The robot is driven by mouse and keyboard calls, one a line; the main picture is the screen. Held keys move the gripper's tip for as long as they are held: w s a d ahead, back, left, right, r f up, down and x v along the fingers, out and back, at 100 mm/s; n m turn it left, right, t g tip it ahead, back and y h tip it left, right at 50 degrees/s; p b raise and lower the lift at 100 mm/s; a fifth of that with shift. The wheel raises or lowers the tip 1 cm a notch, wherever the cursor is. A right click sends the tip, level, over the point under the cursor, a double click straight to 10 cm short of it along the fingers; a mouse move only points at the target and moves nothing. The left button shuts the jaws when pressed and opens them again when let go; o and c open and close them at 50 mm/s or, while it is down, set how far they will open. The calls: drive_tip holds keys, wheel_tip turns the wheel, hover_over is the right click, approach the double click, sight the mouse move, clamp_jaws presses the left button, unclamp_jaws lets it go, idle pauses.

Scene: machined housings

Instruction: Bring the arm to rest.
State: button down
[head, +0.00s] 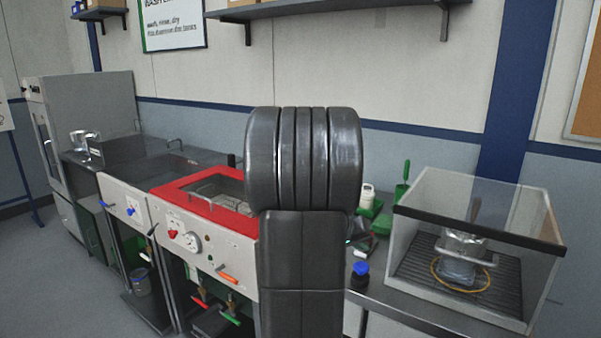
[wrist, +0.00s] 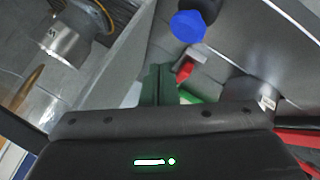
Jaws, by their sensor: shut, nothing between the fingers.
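My arm (head: 302,220) stands upright in the middle of the head view and hides part of the bench behind it. My gripper (wrist: 160,72) shows in the wrist view as two dark green fingers side by side, shut with nothing between them. In the head view the gripper is mostly hidden behind the arm. In the wrist view the fingers point toward the bench near a blue-capped bottle (wrist: 188,26), which also stands on the bench in the head view (head: 361,270). I cannot tell whether the fingers touch anything.
A clear-walled box (head: 413,215) at right holds a metal housing (head: 462,247) on a slatted rack with a yellow ring (head: 436,277). A red-rimmed basin (head: 175,189) stands left of my arm. A shelf (head: 340,8) hangs above.

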drive_tip(key=shift+f+b, duration=0.3)
drive_tip(key=shift+b, duration=0.45)
drive_tip(key=shift+s+r, duration=0.15)
drive_tip(key=shift+r, duration=0.3)
drive_tip(key=shift+f, duration=0.3)
drive_tip(key=shift+w+r+p, duration=0.2)
drive_tip(key=shift+r+p, duration=0.15)
drive_tip(key=shift+p, duration=0.5)
drive_tip(key=shift+s+r+p, duration=0.15)
drive_tip(key=shift+p, duration=0.7)
drive_tip(key=shift+p, duration=0.4)
